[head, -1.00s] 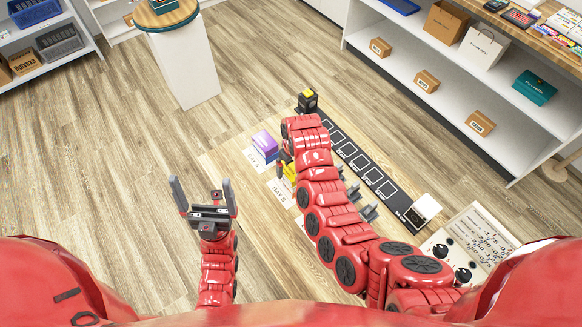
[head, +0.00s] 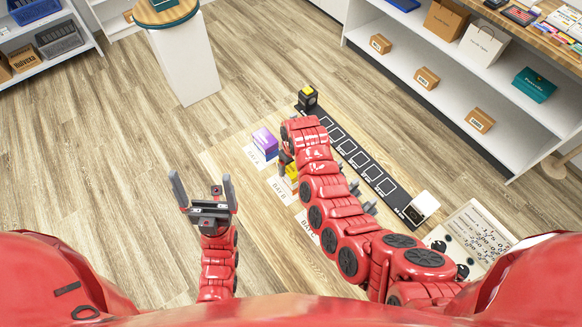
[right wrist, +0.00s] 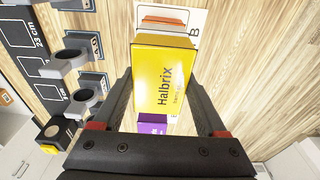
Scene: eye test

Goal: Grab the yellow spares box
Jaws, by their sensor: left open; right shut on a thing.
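The yellow box (head: 291,173), printed "Halbrix", is partly hidden behind my right arm in the head view. It shows large in the right wrist view (right wrist: 165,88), between the two fingers of my right gripper (right wrist: 164,78). That gripper is shut on it, one finger along each side. A white card (right wrist: 186,20) marked B lies by the box's far end. I cannot tell whether the box is clear of the surface. My left gripper (head: 200,178) is open and empty, well to the left of the box.
A purple box (head: 265,142) stands close by on the card for bay A. A dark strip (head: 357,160) with white outlined squares runs to the right, with grey holders (right wrist: 70,58) beside it. A black and yellow device (head: 307,96) stands at its far end. A white pedestal (head: 184,65) stands farther back.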

